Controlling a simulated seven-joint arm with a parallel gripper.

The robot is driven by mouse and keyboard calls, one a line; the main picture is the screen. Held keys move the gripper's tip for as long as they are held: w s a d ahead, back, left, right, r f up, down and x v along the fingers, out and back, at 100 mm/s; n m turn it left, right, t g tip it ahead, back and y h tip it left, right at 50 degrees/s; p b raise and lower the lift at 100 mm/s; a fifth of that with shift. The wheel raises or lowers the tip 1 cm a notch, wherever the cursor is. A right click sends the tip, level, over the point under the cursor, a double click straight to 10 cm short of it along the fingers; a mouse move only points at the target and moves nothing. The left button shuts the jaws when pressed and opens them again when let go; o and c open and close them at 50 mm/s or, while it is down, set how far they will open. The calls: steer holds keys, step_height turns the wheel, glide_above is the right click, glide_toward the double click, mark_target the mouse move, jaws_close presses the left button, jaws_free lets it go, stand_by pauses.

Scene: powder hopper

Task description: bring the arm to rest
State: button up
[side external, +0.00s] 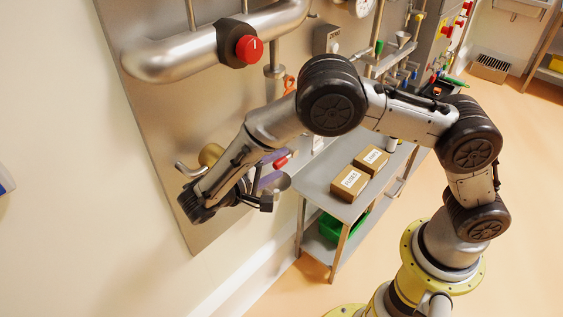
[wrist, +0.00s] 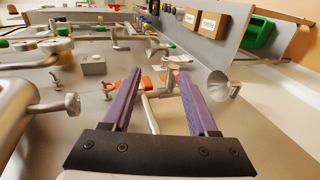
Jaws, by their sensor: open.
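My gripper (wrist: 160,76) is open in the wrist view. Its two purple fingers stand apart, with no object held between them. Behind the fingers, a pale pipe or rod and an orange part (wrist: 141,86) show in the gap. A metal funnel (wrist: 221,88) is just right of the right finger. In the side external view my gripper (side external: 279,168) is low by the wall panel (side external: 165,105), partly hidden by my wrist. I cannot tell there whether it touches anything.
A large pipe with a red button (side external: 249,49) is on the panel above my forearm. A grey shelf table (side external: 326,190) carries two labelled boxes (side external: 349,181), with a green bin (side external: 330,228) below. Open floor lies right of the table.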

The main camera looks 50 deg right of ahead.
steer(key=s+d+r+g+y, duration=0.2)
steer(key=s+d+r+y, duration=0.65)
steer(key=r, duration=0.25)
steer(key=s+r+t+y, duration=0.4)
steer(key=s+t+y, duration=0.1)
steer(key=s, duration=0.8)
steer(key=shift+d+m+t+y, duration=0.15)
steer(key=shift+m+t+y, duration=0.2)
steer(key=shift+t, duration=0.45)
